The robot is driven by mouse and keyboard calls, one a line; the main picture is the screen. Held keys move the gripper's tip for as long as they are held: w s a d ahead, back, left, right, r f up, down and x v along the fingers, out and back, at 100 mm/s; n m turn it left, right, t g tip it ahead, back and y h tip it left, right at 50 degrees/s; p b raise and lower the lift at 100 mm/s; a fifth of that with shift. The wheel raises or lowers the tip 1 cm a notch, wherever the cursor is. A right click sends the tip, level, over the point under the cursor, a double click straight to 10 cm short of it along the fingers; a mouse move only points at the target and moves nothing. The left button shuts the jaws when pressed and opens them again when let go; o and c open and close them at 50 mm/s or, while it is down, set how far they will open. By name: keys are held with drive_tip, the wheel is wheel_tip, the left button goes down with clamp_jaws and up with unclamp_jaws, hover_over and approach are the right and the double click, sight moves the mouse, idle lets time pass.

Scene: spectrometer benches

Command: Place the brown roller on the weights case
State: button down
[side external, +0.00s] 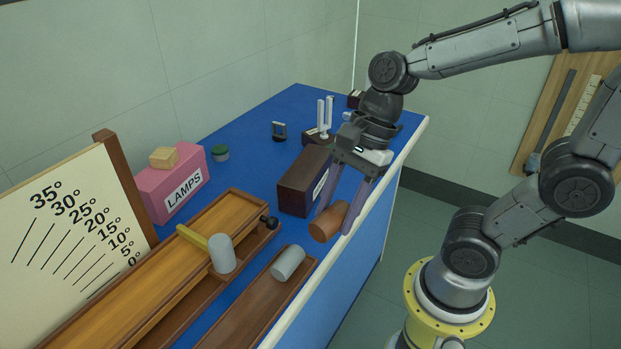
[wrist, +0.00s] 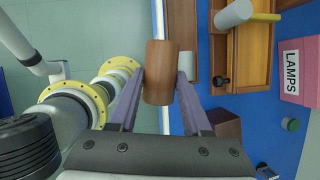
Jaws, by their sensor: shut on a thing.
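The brown roller (side external: 328,222) is held between the two fingers of my gripper (side external: 336,218), above the bench's front edge. A dark brown box (side external: 299,181) with a white label, seemingly the weights case, stands on the blue bench just left of my gripper. Its label is partly hidden by a finger and I cannot read it. The box also shows in the wrist view (wrist: 227,122), right of the fingers, its top bare where visible.
A wooden ramp (side external: 190,262) bears a grey cylinder (side external: 222,254) with a yellow rod. A tray (side external: 240,309) holds another grey cylinder (side external: 288,262). A tuning fork (side external: 325,118) stands behind the dark box. A pink LAMPS box (side external: 171,189) stands at the back left.

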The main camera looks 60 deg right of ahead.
drive_tip(key=w+d+r+m+t+h, duration=0.15)
drive_tip(key=w+d+r+m, duration=0.3)
drive_tip(key=d, duration=0.55)
drive_tip(key=m, duration=0.3)
hover_over(306, 164)
drive_tip(key=s, duration=0.2)
drive_tip(key=shift+t+h, duration=0.35)
drive_tip(key=shift+t, duration=0.1)
drive_tip(key=f, duration=0.8)
drive_tip(key=shift+d+f, duration=0.2)
drive_tip(key=shift+f, duration=0.15)
drive_tip(key=shift+w+d+f, duration=0.1)
drive_tip(key=shift+w+f, duration=0.05)
drive_tip(key=shift+f, duration=0.8)
drive_tip(key=shift+w+f, duration=0.15)
drive_tip(key=shift+f, duration=0.8)
drive_tip(key=shift+f, duration=0.15)
drive_tip(key=shift+c, duration=1.8)
unclamp_jaws()
